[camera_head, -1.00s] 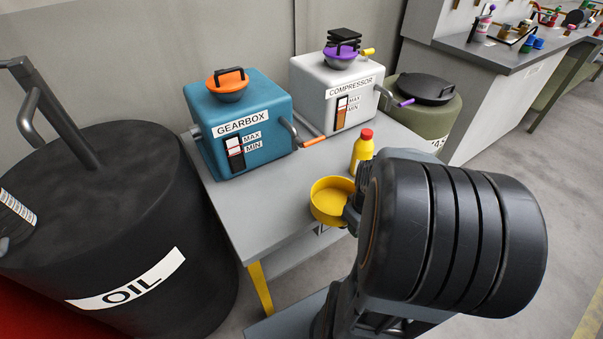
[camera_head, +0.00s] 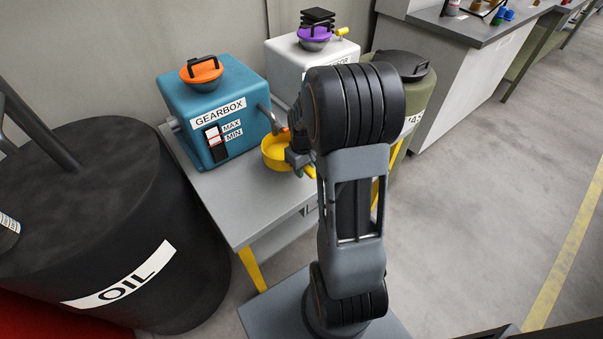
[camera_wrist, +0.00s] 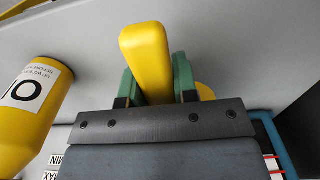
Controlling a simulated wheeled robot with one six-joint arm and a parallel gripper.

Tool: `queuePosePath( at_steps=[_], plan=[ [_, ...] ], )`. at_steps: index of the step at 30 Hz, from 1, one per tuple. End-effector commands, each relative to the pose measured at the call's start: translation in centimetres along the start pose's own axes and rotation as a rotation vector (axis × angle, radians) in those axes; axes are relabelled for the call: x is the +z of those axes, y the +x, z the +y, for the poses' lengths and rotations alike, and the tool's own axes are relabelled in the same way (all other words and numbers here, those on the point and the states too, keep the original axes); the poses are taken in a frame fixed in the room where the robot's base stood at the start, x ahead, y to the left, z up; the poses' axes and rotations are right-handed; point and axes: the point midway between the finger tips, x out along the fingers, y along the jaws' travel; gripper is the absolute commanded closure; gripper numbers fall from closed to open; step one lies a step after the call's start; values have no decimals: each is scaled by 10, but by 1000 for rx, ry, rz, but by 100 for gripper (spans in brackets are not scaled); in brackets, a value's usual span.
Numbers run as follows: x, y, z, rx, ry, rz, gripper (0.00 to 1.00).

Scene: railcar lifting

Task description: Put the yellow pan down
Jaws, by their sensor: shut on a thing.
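The yellow pan (camera_head: 274,153) is over the grey table (camera_head: 205,196), in front of the gearbox's drain pipe at its right side. I cannot tell whether its base touches the table. My gripper (camera_head: 303,162) is shut on the pan's yellow handle. In the wrist view the handle (camera_wrist: 147,58) stands between the green finger pads of my gripper (camera_wrist: 156,78). Most of the pan is hidden there behind the gripper; a small yellow part (camera_wrist: 205,92) shows on the right.
The blue gearbox (camera_head: 213,100) is left of the pan. The white compressor (camera_head: 285,62) is behind, partly hidden by my arm. A yellow bottle (camera_wrist: 32,105) is close on the left in the wrist view. The black oil drum (camera_head: 110,210) is left of the table.

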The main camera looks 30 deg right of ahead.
Motion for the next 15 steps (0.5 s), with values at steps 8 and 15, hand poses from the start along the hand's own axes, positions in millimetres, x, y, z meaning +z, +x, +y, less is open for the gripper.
queuePosePath(
  at_steps=[8, 15],
  plan=[
    [-8, 24, 0, -2, 1, -3, 100],
    [-8, 35, 0, 0, 1, 0, 100]
  ],
)
